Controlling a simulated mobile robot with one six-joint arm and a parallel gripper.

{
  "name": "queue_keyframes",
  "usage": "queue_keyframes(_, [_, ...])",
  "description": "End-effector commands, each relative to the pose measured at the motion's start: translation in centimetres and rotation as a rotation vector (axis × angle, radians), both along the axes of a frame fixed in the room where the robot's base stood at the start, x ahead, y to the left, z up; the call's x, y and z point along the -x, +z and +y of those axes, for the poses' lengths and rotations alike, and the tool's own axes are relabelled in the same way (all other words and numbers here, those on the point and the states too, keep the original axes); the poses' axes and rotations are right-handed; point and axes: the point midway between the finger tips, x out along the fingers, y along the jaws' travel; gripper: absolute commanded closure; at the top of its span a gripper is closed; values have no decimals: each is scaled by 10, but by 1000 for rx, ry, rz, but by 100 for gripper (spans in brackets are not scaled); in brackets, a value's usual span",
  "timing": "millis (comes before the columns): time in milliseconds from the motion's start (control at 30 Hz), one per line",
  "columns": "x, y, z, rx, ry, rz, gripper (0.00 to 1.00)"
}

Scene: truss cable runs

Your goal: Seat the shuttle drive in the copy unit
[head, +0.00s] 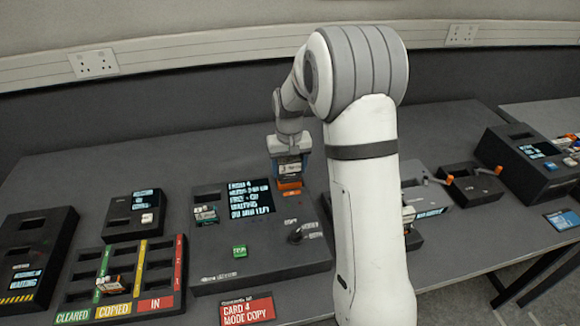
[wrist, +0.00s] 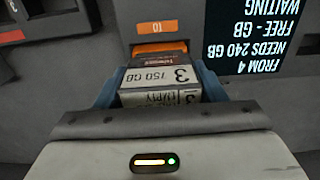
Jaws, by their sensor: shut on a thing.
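The copy unit (head: 262,255) is a dark console in the middle of the bench, with a lit screen, a green button and a knob. Its screen reads FROM 4, NEEDS 240 GB, FREE - GB, WAITING. My gripper (head: 289,170) is over the unit's back right part, shut on the shuttle drive (wrist: 160,77). The drive has a white label reading 3, 150 GB; a lower label appears to read EMPTY. Its far end is at the orange-marked bay (wrist: 158,48) beside the screen. I cannot tell whether it has entered the bay. Another drive (head: 205,213) sits in the unit's left bay.
A rack (head: 125,278) marked CLEARED, COPIED and IN holds one drive at left. A red card (head: 247,310) reads CARD 4 MODE COPY. Small dark units stand at left (head: 131,216) and right (head: 470,183). My arm hides part of the bench right of the copy unit.

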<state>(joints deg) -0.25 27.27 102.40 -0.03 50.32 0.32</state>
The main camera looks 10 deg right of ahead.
Motion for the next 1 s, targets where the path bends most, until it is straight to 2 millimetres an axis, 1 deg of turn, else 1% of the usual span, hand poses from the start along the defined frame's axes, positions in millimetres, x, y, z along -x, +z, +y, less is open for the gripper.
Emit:
queue_keyframes(167, [0,-1,0,0,0,-1,69])
queue_keyframes(633, [0,-11,0,0,0,-1,69])
queue_keyframes(1000, [0,-12,0,0,1,-1,69])
